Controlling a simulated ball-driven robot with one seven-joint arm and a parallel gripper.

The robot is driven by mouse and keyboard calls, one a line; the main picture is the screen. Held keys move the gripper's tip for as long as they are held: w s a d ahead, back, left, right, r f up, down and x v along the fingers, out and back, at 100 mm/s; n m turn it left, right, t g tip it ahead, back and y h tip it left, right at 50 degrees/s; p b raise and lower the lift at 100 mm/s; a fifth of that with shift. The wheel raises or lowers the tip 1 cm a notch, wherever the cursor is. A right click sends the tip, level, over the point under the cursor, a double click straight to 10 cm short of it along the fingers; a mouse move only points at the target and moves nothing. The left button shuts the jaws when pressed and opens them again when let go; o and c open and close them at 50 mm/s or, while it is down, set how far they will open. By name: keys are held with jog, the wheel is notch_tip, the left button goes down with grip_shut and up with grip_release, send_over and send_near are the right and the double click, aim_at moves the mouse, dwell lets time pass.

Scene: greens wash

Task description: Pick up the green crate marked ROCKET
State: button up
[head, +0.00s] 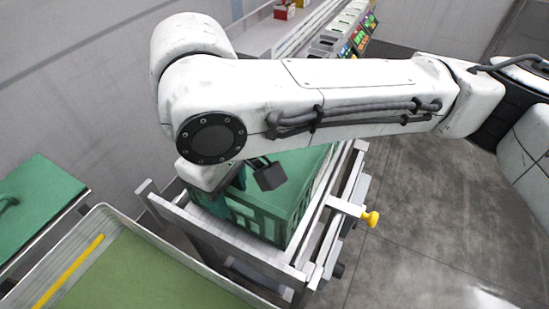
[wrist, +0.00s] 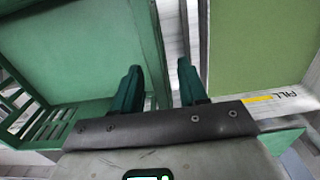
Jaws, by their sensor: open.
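A green crate (head: 272,222) with slotted sides sits in a metal frame below my arm. Its inside and slotted wall fill the left of the wrist view (wrist: 85,55). No ROCKET marking can be read on it in either view. My gripper (wrist: 159,66) is open, with its two dark green fingers apart. In the wrist view, the crate's near wall runs into the gap between the fingers; contact cannot be told. In the head view, my gripper is at the crate's left end, partly hidden by my arm.
A pale-rimmed tank with a green floor (head: 150,270) lies beside the frame; its label, seemingly FILL, shows in the wrist view (wrist: 288,97). A green panel (head: 40,205) is at far left. A yellow knob (head: 371,219) sticks out right of the frame. Floor at right is clear.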

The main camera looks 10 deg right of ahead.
jog(key=shift+f, duration=0.45)
grip_shut()
dwell(0.4)
